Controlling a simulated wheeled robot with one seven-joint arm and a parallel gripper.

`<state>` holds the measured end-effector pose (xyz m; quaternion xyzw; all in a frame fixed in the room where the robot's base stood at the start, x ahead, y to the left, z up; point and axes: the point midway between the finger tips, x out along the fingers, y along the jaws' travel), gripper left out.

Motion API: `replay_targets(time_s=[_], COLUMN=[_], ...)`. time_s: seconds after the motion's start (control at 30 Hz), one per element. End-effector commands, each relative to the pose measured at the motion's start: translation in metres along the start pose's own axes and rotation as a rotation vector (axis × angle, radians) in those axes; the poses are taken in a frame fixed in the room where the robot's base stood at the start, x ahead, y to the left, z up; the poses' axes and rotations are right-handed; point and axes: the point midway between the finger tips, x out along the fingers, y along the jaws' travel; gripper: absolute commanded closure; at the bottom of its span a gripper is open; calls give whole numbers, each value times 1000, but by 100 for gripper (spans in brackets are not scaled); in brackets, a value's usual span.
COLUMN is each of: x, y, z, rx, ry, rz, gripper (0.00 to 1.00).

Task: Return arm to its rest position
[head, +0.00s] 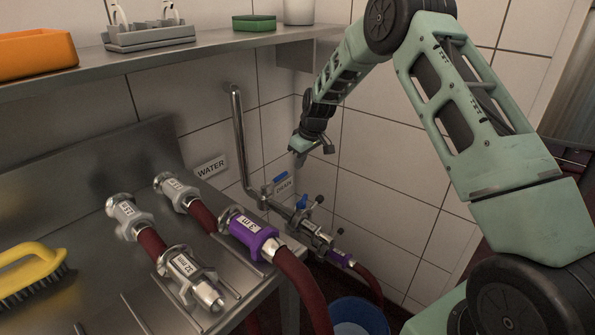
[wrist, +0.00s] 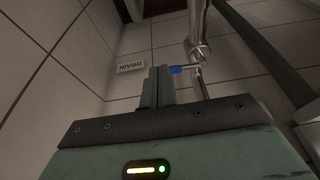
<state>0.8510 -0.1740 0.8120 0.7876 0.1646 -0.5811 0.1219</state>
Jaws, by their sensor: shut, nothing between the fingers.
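My arm reaches in from the right in the head view, and my gripper (head: 312,152) hangs by the tiled wall, above the pipe valves. In the wrist view my gripper (wrist: 158,85) is shut, with nothing seen in it. Below it in the head view are a blue-handled valve (head: 301,202) and the "DRAIN" label (head: 283,183). The wrist view shows the same label (wrist: 130,66) beside the fingers and a blue handle (wrist: 180,69) behind them. I cannot tell from this view whether the fingers touch the handle.
A steel bench holds hose couplings, one with a purple sleeve (head: 250,234), and a yellow brush (head: 30,272). A metal pipe (head: 240,140) runs down the wall. A shelf (head: 130,64) crosses above. A blue bucket (head: 358,316) stands below the valves.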

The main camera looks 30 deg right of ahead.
Motion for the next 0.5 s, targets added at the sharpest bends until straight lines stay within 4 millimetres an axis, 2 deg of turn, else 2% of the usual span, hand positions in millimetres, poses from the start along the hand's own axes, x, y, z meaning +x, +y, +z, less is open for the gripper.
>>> replay_targets(time_s=[0.1, 0.2, 0.5], x=[-19, -28, -38], y=[0, 0, -5], z=[0, 0, -1], rx=[-1, -1, -3], ry=[1, 0, -1], rz=[1, 0, -4], gripper=[100, 100, 100])
